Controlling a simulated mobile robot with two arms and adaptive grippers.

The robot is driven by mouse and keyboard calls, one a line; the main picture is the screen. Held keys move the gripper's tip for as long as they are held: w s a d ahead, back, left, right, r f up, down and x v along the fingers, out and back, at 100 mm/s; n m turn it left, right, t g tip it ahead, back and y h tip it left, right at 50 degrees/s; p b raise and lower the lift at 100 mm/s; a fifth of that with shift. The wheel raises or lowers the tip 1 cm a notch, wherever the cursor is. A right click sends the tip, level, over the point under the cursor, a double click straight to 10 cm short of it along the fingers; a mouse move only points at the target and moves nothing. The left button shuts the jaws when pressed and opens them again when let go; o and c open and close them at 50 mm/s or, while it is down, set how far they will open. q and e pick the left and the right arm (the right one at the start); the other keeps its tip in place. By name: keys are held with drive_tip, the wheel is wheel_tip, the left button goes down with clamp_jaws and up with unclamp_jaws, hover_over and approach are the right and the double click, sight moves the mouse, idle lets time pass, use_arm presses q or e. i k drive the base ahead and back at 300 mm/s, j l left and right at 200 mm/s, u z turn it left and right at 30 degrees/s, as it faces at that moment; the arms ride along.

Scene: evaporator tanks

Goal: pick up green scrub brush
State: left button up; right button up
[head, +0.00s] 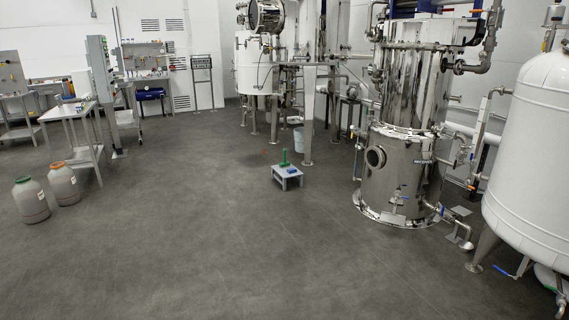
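A green scrub brush (284,158) stands upright on a small low grey table or stool (287,181) in the middle of the floor, some distance ahead. A small blue item (292,171) lies beside it on the same top, at its front right. Neither of my grippers shows in the head view.
Open dark floor (230,250) lies between me and the stool. Two grey jugs (64,184) stand at the left near a white workbench (70,110). A shiny steel tank (395,165) and a white tank (530,170) with pipes line the right side.

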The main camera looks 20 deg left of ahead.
sight(286, 165)
drive_tip(key=i+j+u, duration=0.35)
drive_tip(key=i, duration=0.5)
drive_tip(key=i+u, duration=0.3)
drive_tip(key=i, duration=4.25)
